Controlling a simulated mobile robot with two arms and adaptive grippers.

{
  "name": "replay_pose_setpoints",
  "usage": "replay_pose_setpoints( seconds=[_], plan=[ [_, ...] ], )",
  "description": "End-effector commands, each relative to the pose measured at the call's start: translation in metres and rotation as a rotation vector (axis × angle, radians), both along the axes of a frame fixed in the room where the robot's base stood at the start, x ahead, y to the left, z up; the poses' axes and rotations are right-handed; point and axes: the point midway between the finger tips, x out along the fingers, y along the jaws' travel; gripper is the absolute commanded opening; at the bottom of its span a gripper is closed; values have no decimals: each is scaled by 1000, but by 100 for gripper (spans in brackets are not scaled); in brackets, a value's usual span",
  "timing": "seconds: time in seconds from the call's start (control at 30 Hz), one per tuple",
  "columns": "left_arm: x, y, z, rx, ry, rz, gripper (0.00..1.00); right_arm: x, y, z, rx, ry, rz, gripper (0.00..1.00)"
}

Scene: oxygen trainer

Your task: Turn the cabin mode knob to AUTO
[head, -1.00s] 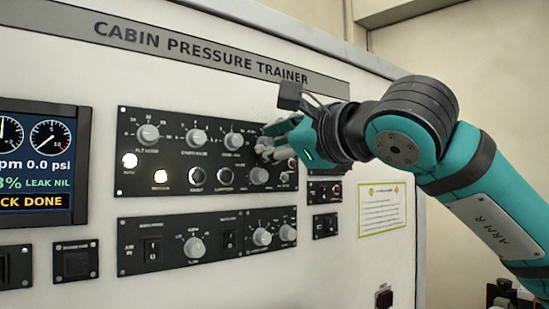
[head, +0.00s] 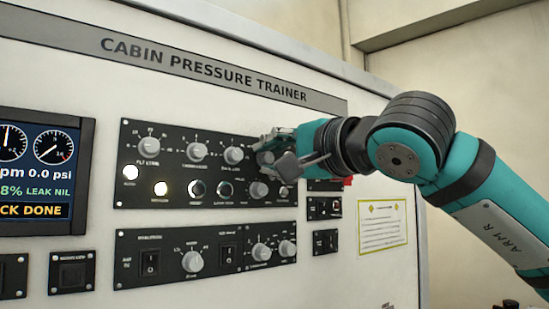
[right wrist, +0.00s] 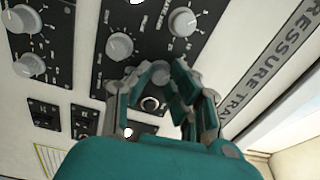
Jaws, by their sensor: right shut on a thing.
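The upper black control panel (head: 215,172) of the cabin pressure trainer shows in the head view with grey knobs along its top row. My right gripper (head: 264,152) is at the right end of this row, its fingers against the panel. It is shut on a knob there, taken as the cabin mode knob, which the fingers hide; its pointer and AUTO mark cannot be read. In the right wrist view the fingers of the right gripper (right wrist: 165,75) come together over this spot. My left gripper is not in view.
Close to the fingers are another top-row knob (head: 233,155) and a lower knob (head: 258,190). A lower panel (head: 210,262) with switches and knobs lies below. A display (head: 40,170) reading "CK DONE" is at the left.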

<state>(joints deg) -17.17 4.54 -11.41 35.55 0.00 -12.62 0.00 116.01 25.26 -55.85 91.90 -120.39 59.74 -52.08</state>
Motion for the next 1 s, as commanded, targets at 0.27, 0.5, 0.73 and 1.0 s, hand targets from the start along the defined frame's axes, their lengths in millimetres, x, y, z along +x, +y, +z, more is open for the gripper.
replay_pose_setpoints(
  seconds=[0.27,0.5,0.73,1.0],
  plan=[
    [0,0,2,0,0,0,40,0,0,1,-117,-87,0,0],
    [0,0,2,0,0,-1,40,0,0,1,-160,-118,1,0],
    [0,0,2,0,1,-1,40,0,0,0,-168,-124,0,0],
    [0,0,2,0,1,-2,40,0,0,0,-168,-123,0,26]
  ],
)
